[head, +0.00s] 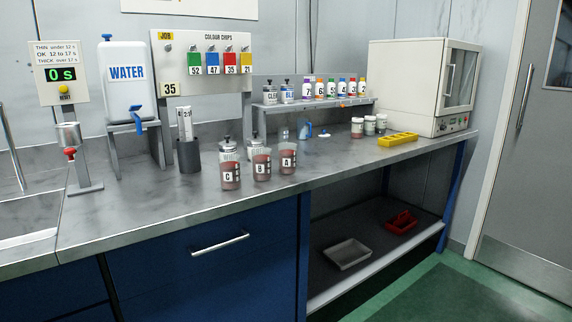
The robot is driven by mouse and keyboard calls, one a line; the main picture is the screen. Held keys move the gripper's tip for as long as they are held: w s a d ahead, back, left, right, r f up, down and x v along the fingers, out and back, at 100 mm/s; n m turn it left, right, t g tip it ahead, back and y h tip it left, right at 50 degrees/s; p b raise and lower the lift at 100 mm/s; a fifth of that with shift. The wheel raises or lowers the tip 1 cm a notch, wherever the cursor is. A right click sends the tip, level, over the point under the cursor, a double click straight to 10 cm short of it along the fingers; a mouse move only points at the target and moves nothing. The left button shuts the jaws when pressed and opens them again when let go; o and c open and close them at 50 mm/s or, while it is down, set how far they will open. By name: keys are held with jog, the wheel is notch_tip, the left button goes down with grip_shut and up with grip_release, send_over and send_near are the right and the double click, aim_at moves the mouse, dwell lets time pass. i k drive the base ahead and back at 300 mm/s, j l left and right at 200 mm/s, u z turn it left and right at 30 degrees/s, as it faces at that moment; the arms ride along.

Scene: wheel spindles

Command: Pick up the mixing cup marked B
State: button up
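Three mixing cups stand in a row near the front edge of the grey worktop, each with reddish-brown contents. The mixing cup marked B (261,168) is in the middle. The cup marked C (230,176) is on its left and the cup marked A (287,163) is on its right. Cup B stands upright, with small gaps to its neighbours. Its label faces the camera. My gripper is not in view.
Lidded white containers (227,147) stand close behind the cups. A dark holder (189,156) and the water tank (126,80) are to the left. A yellow tray (398,140) lies farther right. The worktop (330,165) right of cup A is clear.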

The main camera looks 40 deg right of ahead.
aim_at(261, 156)
jog(key=i+l+u, duration=0.1)
jog(key=l, duration=0.6)
jog(key=i+l+u, duration=0.15)
jog(key=l, duration=0.55)
jog(key=i+l+u, duration=0.1)
jog(key=l, duration=0.6)
jog(key=i+l+u, duration=0.15)
jog(key=l, duration=0.6)
jog(key=i+l+u, duration=0.1)
jog(key=l, duration=0.65)
